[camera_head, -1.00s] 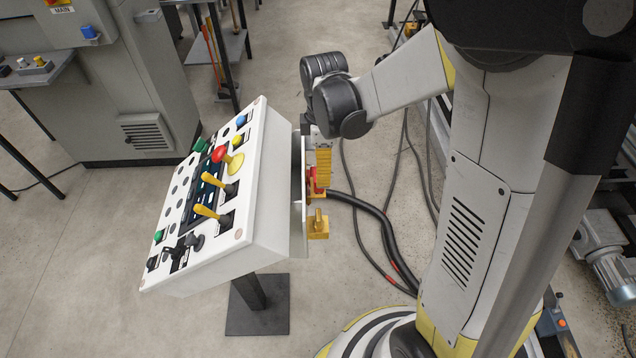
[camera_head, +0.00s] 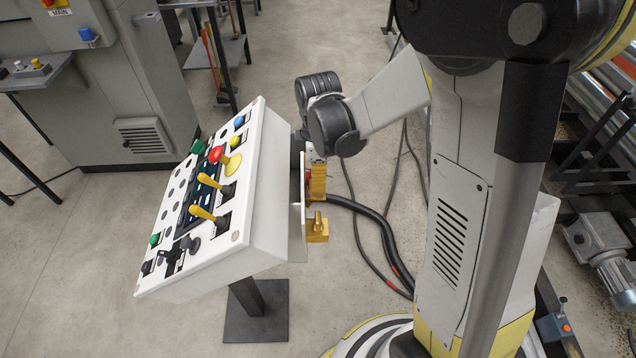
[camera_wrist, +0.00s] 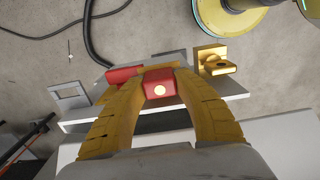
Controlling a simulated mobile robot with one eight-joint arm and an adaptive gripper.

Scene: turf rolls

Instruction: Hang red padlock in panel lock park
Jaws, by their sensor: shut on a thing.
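My gripper (camera_head: 317,182) is beside the right side of the white control panel (camera_head: 262,200). In the wrist view, its yellow fingers (camera_wrist: 161,72) are closed around the red padlock (camera_wrist: 160,89), whose face has a pale round spot. Its shackle cannot be made out. A little red (camera_head: 308,178) also shows by the fingers in the head view. A second red part (camera_wrist: 122,75) is left of the fingertips in the wrist view. A yellow bracket with a hole (camera_wrist: 214,62) is right of the fingertips; a yellow bracket (camera_head: 317,230) shows below my gripper in the head view.
A grey bracket with an opening (camera_wrist: 70,100) is on the left in the wrist view. The panel stands on a dark post (camera_head: 249,296). Black cables (camera_head: 372,222) run on the floor behind my gripper. A grey cabinet (camera_head: 130,90) stands at back left.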

